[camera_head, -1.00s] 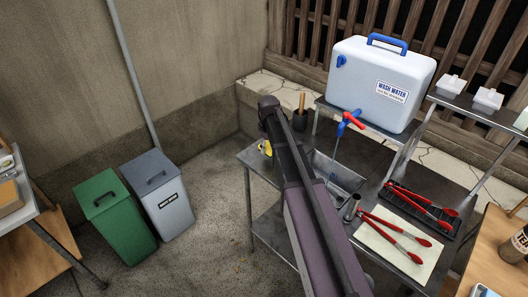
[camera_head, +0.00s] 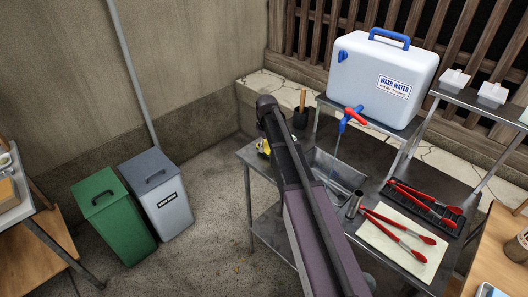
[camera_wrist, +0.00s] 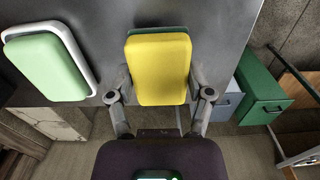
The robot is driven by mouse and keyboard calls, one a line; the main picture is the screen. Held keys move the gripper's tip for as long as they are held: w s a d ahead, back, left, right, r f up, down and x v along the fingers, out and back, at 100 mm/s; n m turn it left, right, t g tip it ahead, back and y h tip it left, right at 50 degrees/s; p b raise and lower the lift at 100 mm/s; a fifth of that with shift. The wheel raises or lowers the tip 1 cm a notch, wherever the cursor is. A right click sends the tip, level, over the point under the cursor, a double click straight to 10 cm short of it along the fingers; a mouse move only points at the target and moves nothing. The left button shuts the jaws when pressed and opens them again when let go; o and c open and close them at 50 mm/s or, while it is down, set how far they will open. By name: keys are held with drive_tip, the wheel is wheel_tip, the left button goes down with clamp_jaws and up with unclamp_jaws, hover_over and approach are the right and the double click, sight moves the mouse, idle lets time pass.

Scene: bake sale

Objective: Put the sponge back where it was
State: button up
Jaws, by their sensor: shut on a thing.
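The yellow sponge (camera_wrist: 158,70), with a green edge at its far end, is between the two fingers of my gripper (camera_wrist: 160,82) in the wrist view. The fingers are shut on its sides. The sponge is over the grey metal table top (camera_wrist: 215,25); whether it touches the surface I cannot tell. A pale green block (camera_wrist: 45,68) lies in a white dish (camera_wrist: 85,50) left of the sponge. In the head view a bit of yellow (camera_head: 262,146) shows beside my arm near the table's left corner. My arm hides most of the gripper there.
The sink basin (camera_head: 340,180), a metal cup (camera_head: 355,203) and red tongs (camera_head: 400,222) are right of my arm. The wash water tank (camera_head: 380,85) with its tap (camera_head: 347,118) stands behind. Green (camera_head: 112,215) and grey (camera_head: 160,195) bins stand on the floor left of the table.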

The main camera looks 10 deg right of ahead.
sight(267, 145)
drive_tip(key=shift+f+b, duration=0.3)
drive_tip(key=shift+f, duration=0.3)
drive_tip(key=shift+f, duration=0.15)
drive_tip(key=o, duration=1)
drive_tip(key=shift+r, duration=0.25)
wheel_tip(267, 145, up, 12)
drive_tip(key=p, duration=1.2)
drive_tip(key=shift+s, duration=0.1)
